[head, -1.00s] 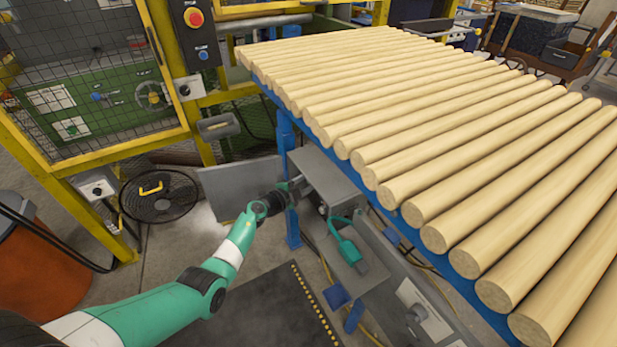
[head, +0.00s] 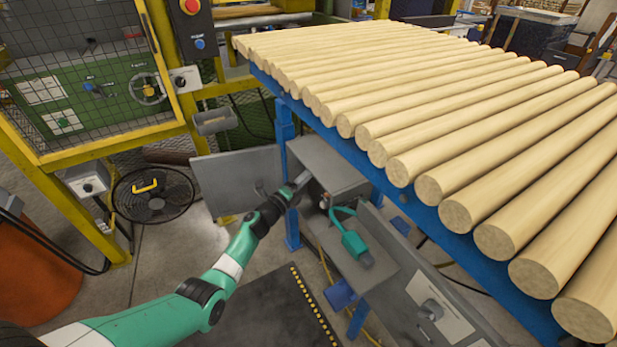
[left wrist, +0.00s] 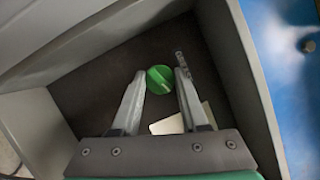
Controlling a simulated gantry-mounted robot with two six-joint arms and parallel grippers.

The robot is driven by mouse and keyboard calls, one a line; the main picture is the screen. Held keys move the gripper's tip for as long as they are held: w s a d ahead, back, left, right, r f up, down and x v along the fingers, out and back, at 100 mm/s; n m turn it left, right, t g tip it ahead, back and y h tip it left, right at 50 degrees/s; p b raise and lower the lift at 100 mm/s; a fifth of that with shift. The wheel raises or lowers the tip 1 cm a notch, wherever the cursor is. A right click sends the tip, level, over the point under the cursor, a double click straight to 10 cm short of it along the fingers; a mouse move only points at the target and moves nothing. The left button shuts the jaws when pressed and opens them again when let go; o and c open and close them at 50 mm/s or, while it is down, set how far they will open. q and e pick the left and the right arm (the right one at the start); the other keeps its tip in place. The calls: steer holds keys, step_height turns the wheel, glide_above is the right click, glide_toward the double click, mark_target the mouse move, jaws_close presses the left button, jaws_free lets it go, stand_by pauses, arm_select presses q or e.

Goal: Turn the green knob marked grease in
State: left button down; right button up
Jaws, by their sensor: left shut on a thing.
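The round green knob (left wrist: 160,79) sits on the dark back wall inside a grey open box, with a raised ridge across its face. In the left wrist view my left gripper (left wrist: 160,74) has one finger on each side of the knob and is shut on it. In the head view my left gripper (head: 302,180) reaches into the grey box (head: 335,172) under the log rack, and the knob is hidden there. My right gripper is not in view.
A grey door panel (head: 238,178) stands open left of the box. A teal tool (head: 356,246) lies on a grey shelf below it. Blue rack legs (head: 286,130) stand close by. A black fan (head: 153,194) is on the floor at left. Logs (head: 440,110) cover the rack above.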

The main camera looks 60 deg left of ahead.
arm_select(q)
steer(key=shift+f+m+t, duration=0.1)
steer(key=shift+m+t, duration=0.2)
steer(key=shift+m, duration=0.4)
steer(key=shift+c, duration=2.1)
jaws_free()
steer(key=p+v, duration=0.5)
steer(key=v, duration=0.6)
steer(key=shift+s, duration=0.35)
